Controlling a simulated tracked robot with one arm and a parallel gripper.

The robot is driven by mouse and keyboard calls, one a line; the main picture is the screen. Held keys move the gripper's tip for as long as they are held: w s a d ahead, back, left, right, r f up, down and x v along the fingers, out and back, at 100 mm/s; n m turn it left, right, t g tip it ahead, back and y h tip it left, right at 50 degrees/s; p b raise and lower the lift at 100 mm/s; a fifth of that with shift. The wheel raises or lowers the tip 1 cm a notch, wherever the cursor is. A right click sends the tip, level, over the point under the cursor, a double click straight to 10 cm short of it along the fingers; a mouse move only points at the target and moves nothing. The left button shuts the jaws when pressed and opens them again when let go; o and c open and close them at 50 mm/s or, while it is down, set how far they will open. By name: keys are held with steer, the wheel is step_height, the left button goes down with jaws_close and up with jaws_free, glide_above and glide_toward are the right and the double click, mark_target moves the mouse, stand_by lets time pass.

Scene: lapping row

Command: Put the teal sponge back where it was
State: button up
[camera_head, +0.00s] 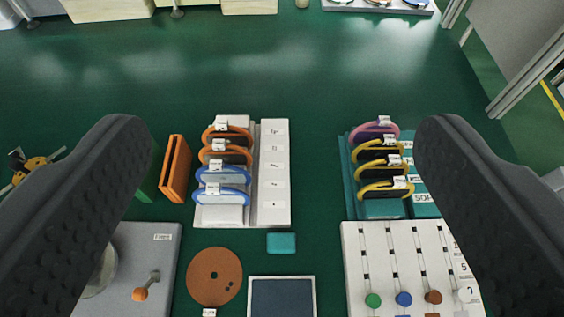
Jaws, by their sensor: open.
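The teal sponge (281,243) is a small flat block lying on the green surface near the lower middle of the view. It lies just below the white labelled strip and above a dark blue panel with a white frame. My gripper (280,140) is open, its two dark fingers wide apart at the left and right of the view. Nothing is between the fingertips, and the sponge shows apart from both fingers.
A white rack (222,214) with orange and blue loops stands left of centre, beside a white labelled strip (275,170). A teal rack (383,208) with yellow and pink loops stands right. A slider panel (388,250) and brown disc (214,277) are nearer.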

steer(key=shift+t, duration=0.9)
steer(key=s+r, duration=0.1)
steer(key=r, duration=0.1)
steer(key=s+r, duration=0.2)
steer(key=shift+s+r, duration=0.3)
steer(key=shift+r, duration=0.05)
step_height(320, 180, up, 4)
steer(key=p, duration=0.4)
steer(key=shift+r+p, duration=0.25)
steer(key=shift+p, duration=0.1)
